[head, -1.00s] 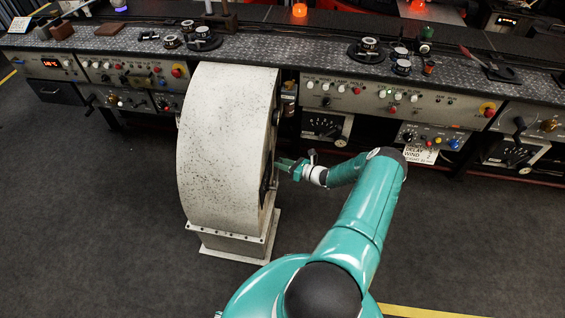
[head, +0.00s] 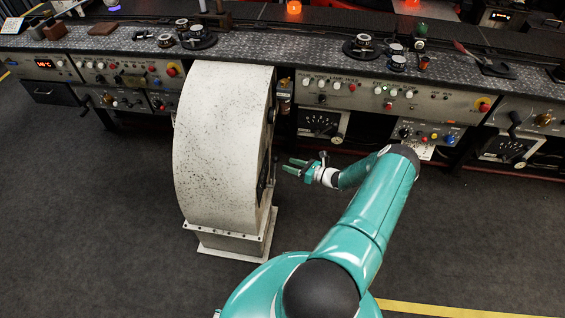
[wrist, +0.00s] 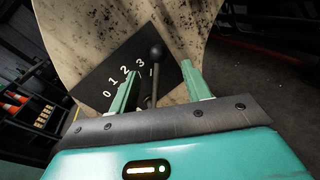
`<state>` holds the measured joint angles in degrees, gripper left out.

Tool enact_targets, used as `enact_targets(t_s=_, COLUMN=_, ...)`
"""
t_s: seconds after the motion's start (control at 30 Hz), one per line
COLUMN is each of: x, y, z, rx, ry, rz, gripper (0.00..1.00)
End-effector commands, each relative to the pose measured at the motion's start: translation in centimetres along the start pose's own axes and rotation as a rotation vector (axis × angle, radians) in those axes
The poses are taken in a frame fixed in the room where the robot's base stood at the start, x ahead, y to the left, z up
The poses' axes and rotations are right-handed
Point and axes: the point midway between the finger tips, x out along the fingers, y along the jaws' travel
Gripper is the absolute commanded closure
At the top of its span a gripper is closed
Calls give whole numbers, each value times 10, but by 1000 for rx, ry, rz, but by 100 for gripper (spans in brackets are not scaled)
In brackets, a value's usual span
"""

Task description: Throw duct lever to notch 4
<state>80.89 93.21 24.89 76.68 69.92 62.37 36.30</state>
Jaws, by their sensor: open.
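The duct lever (wrist: 155,68) is a dark rod with a round black knob, in the wrist view. It stands just right of the numeral 3 on a black plate (wrist: 108,80) marked 0, 1, 2, 3. No 4 shows; the lever may cover that part. The plate is on the side of a speckled cream housing (head: 222,140). My gripper (wrist: 161,70) is open, and the lever shows between its two green fingers. In the head view my gripper (head: 291,166) is right of the housing with a small gap, and the lever is hard to make out there.
A long control desk (head: 385,92) with knobs, dials and lamps runs behind the housing. Its lower panels (head: 325,123) lie beyond my gripper. The housing stands on a bolted base (head: 232,240). The dark floor left of the housing is clear.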

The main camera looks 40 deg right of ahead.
Motion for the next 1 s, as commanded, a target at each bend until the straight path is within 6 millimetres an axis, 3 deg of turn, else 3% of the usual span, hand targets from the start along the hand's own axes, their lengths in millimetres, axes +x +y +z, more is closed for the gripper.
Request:
enact_targets(t_s=0.2, x=-48, y=0, z=0, rx=0, ry=0, rz=-2, gripper=52)
enact_targets(t_s=0.4, x=-72, y=0, z=0, rx=0, ry=0, rz=-1, gripper=52)
enact_targets(t_s=1.0, x=-77, y=0, z=0, rx=0, ry=0, rz=-1, gripper=52)
